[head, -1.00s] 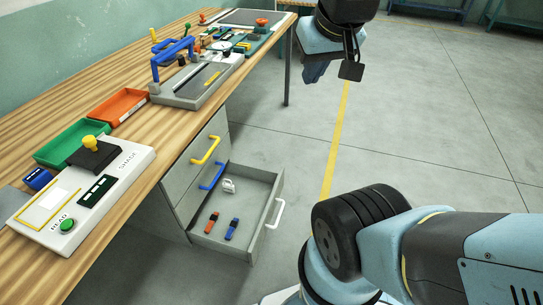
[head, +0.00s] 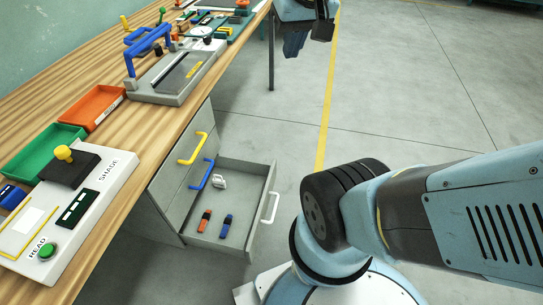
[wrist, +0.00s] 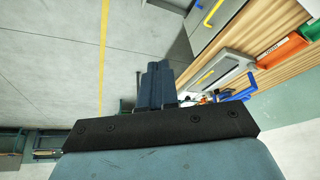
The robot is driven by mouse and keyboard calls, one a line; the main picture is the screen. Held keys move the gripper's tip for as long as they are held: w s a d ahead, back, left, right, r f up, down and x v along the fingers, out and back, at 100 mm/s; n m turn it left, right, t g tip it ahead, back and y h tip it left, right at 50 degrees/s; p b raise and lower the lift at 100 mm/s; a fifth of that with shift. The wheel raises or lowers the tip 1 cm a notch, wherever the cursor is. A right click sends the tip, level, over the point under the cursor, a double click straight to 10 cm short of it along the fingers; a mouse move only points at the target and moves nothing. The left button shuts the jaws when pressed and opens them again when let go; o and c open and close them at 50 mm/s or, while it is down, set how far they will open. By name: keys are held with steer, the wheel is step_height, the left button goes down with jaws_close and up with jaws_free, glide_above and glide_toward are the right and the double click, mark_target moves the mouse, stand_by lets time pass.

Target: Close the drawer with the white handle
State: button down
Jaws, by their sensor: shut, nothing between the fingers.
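The drawer with the white handle (head: 270,207) is the lowest in the grey cabinet under the wooden bench, and it stands pulled open. Inside it lie an orange-and-black item (head: 205,220), a blue item (head: 226,226) and a small white item (head: 219,182). Above it, the drawers with the blue handle (head: 201,173) and the yellow handle (head: 193,148) look closed. My gripper (head: 295,42) is at the top of the head view, well beyond the open drawer and touching nothing. In the wrist view its dark fingers (wrist: 158,80) are together and empty.
The wooden bench (head: 140,130) carries a green tray (head: 40,150), an orange tray (head: 92,107), a shade-reading device (head: 70,215) and a blue-handled device (head: 165,75). A bench leg (head: 271,60) stands behind.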

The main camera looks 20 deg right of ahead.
steer(key=w+d+f+m+g+y, duration=0.35)
steer(key=w+d+f+g, duration=0.2)
steer(key=w+f, duration=0.65)
steer(key=w+d+f+m+y, duration=0.2)
steer(key=d+f+m, duration=0.15)
steer(key=f, duration=0.45)
steer(key=w+d+f+m+y, duration=0.25)
steer(key=d+f, duration=0.25)
steer(key=f, duration=0.3)
steer(key=w+d+f+m+y, duration=0.2)
steer(key=d+f, duration=0.2)
steer(key=f, duration=0.4)
steer(key=s+d+f+m+t+y, duration=0.15)
steer(key=f+m+t, duration=0.25)
steer(key=f, duration=0.6)
steer(key=s+f+m+t+y, duration=0.25)
steer(key=f+m+t, duration=0.2)
steer(key=f, duration=0.65)
steer(key=s+f+m+t+y, duration=0.1)
steer(key=s+f+m+t, duration=0.2)
steer(key=f, duration=0.7)
steer(key=w+a+m, duration=0.1)
steer(key=w+a, duration=0.8)
steer(key=a, duration=0.2)
